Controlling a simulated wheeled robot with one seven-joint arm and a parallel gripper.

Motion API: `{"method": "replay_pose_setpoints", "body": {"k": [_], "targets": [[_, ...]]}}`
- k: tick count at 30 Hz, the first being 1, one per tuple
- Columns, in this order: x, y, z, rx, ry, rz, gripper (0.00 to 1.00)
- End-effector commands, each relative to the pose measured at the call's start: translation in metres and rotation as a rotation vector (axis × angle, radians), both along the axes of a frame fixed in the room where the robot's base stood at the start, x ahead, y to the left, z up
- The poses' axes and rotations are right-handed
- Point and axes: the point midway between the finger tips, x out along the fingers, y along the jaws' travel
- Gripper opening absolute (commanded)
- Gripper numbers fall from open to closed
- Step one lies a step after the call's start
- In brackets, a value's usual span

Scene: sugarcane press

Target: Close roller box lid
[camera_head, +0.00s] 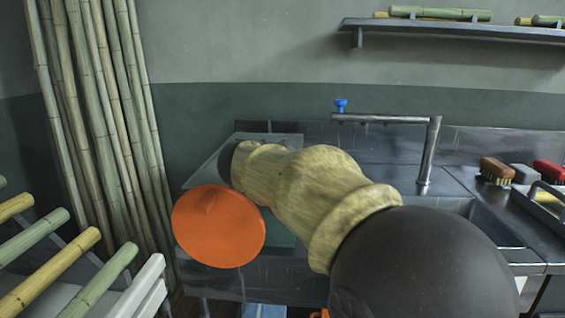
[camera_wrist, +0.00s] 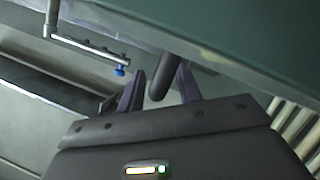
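A green panel (camera_wrist: 265,35), apparently part of the press's roller box, fills the upper right of the wrist view. A dark rounded bar (camera_wrist: 166,76) sticks out by its lower edge, perhaps a handle. My gripper (camera_wrist: 161,73) is open, with one finger on each side of this bar. I cannot tell whether either finger touches it. In the head view, a grey-green box-like body (camera_head: 203,172) shows behind my arm, which hides most of it and my gripper. I cannot tell from this how far the lid is open.
An orange disc (camera_head: 218,228) stands in front of the box. A metal tap (camera_head: 430,150) with a blue knob (camera_head: 340,105) rises behind my arm. Brushes (camera_head: 497,170) lie at the right by the sink. Tall canes (camera_head: 105,120) stand at the left. A shelf (camera_head: 460,30) hangs above.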

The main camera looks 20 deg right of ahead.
Motion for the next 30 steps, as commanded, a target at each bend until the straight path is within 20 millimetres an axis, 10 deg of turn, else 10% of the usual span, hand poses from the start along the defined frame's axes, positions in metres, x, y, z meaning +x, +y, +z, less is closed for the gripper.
{"method": "replay_pose_setpoints", "body": {"k": [30], "targets": [[-0.115, 0.095, 0.051, 0.001, -0.002, 0.002, 0.36]]}}
